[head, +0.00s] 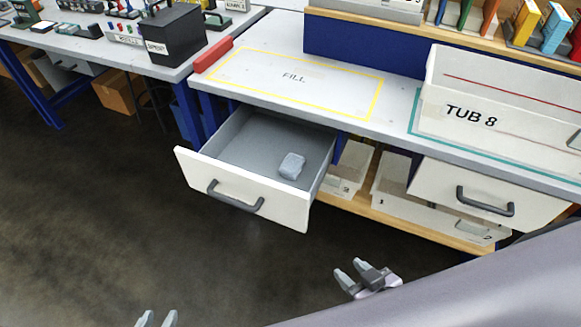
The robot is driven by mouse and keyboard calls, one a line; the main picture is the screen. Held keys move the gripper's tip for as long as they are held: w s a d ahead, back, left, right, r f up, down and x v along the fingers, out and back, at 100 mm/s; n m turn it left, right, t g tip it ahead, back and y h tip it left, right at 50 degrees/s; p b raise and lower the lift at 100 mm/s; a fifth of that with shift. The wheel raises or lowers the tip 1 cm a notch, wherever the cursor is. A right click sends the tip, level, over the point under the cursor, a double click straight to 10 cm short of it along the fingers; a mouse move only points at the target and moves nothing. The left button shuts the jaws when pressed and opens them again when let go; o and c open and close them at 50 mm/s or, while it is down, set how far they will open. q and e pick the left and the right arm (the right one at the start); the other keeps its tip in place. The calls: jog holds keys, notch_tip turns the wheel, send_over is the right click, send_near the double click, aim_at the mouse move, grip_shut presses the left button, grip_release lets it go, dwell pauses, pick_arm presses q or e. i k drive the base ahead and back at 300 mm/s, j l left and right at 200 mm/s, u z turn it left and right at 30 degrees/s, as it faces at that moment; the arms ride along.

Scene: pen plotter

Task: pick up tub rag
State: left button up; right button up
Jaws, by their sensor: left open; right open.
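A small light blue-grey folded rag (291,166) lies on the floor of an open drawer (250,148), towards its right side. The drawer is pulled out below the white bench and has a dark grey handle on its front. My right gripper (358,272) is open and empty, below and to the right of the drawer, apart from it. My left gripper (157,318) is open at the bottom edge, and only its fingertips show. A white tub marked TUB 8 (470,115) stands on the bench at the right.
A yellow outline marked FILL (293,77) encloses clear bench top. A red block (213,54) sits at the bench's left edge. A closed drawer (487,190) is at the right, with white bins (420,205) on a low shelf. The dark floor before the open drawer is clear.

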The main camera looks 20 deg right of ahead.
aim_at(290, 168)
jog(key=z, duration=1.25)
jog(key=j+z, duration=0.1)
jog(key=j, duration=0.3)
jog(key=k+j+z, duration=0.15)
jog(key=j, duration=0.25)
jog(key=j+z, duration=0.1)
jog(key=j, duration=0.25)
jog(key=k+j+z, duration=0.1)
jog(key=j, duration=0.3)
jog(key=k+j+z, duration=0.15)
jog(key=j, duration=0.2)
jog(key=i, duration=0.65)
